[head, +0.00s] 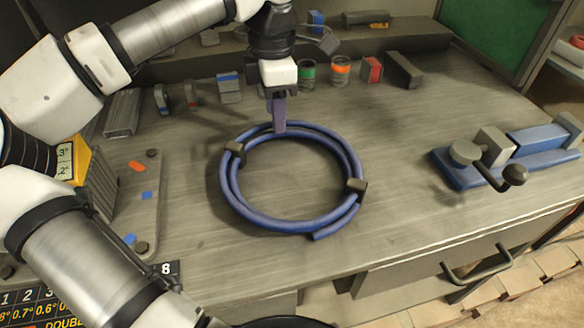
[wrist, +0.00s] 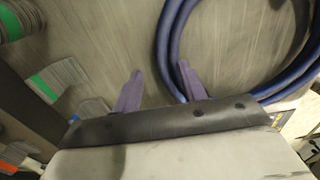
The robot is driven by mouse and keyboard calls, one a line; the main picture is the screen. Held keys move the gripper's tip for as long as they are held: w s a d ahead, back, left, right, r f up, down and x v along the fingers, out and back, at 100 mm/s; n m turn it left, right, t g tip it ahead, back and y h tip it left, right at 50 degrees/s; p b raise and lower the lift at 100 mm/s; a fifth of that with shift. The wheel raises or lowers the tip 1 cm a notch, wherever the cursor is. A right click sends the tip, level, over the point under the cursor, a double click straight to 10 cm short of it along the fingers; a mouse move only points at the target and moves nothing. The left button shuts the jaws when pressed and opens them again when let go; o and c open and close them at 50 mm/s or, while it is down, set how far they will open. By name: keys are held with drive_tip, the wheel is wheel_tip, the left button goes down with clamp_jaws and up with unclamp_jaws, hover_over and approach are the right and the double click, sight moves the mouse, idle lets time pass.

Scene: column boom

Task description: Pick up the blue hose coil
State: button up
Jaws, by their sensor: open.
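The blue hose coil (head: 290,224) lies flat on the workbench as a ring of a few turns, with two dark clips around it and one loose end at the front. My gripper (head: 279,130) points down at the coil's far side, with its purple fingers overlapping the hose in the head view. In the wrist view my gripper (wrist: 158,72) is open, its two fingers apart. There the hose (wrist: 163,40) passes close to the right finger, which covers part of it. Whether a finger touches the hose cannot be told. Nothing is held.
A blue vise (head: 545,143) stands at the right of the workbench (head: 400,190). Behind the coil are a green-banded roll (head: 308,74), an orange-banded roll (head: 340,70), a red block (head: 372,70) and a dark block (head: 404,70). The bench between coil and vise is clear.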

wheel_tip(320, 180, down, 2)
drive_tip(key=shift+f, duration=0.25)
drive_tip(key=shift+c, duration=0.4)
clamp_jaws()
drive_tip(key=shift+r, duration=0.15)
